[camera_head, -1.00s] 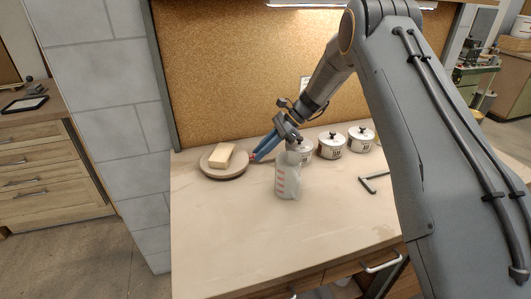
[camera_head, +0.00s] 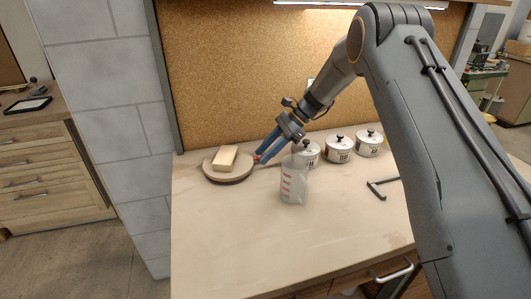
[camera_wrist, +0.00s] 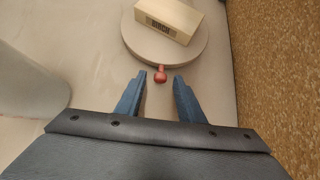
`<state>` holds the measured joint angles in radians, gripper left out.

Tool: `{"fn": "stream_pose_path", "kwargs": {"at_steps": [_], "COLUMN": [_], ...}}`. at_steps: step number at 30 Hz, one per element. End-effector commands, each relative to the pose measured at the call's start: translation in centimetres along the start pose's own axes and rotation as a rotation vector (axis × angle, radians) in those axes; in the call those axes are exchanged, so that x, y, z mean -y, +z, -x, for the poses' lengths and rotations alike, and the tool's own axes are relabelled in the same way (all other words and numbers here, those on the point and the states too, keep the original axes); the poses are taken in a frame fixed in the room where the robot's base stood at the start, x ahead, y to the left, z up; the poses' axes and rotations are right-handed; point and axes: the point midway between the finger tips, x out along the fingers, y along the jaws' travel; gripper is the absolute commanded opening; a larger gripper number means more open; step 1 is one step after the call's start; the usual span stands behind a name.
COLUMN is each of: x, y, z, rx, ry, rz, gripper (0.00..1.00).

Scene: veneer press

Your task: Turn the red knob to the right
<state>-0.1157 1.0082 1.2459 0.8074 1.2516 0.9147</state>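The red knob (camera_wrist: 160,76) is a small ball on a short stem at the rim of a round turntable (camera_wrist: 150,50). The turntable lies on the bench and bears a pale block (camera_wrist: 169,18) marked with dark letters. In the head view the turntable (camera_head: 229,178) sits at the left of the bench, with the knob (camera_head: 256,157) at its right edge. My gripper (camera_wrist: 160,82) is open, its two blue fingers pointing at the knob. In the wrist view the knob shows between the fingertips; I cannot tell whether it is between them in depth.
A clear bottle with red marks (camera_head: 294,185) stands close in front of my gripper. Several lidded white pots (camera_head: 339,154) stand to the right along the corkboard (camera_head: 230,70). An angled dark bar (camera_head: 376,190) lies right of the bottle. The front left bench top (camera_head: 225,240) is clear.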

Motion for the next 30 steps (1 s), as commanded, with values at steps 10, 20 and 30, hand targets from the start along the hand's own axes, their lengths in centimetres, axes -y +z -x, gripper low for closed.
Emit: {"fn": "stream_pose_path", "kwargs": {"at_steps": [10,20,30], "x": [0.2,0.0,0.0], "y": [-0.2,-0.1,0.1], "z": [3.9,7.6,7.8], "rx": [-0.001,-0.001,0.000], "ry": [-0.004,-0.001,0.000], "rz": [0.002,0.001,0.000], "gripper": [0.35,0.35,0.35]}}
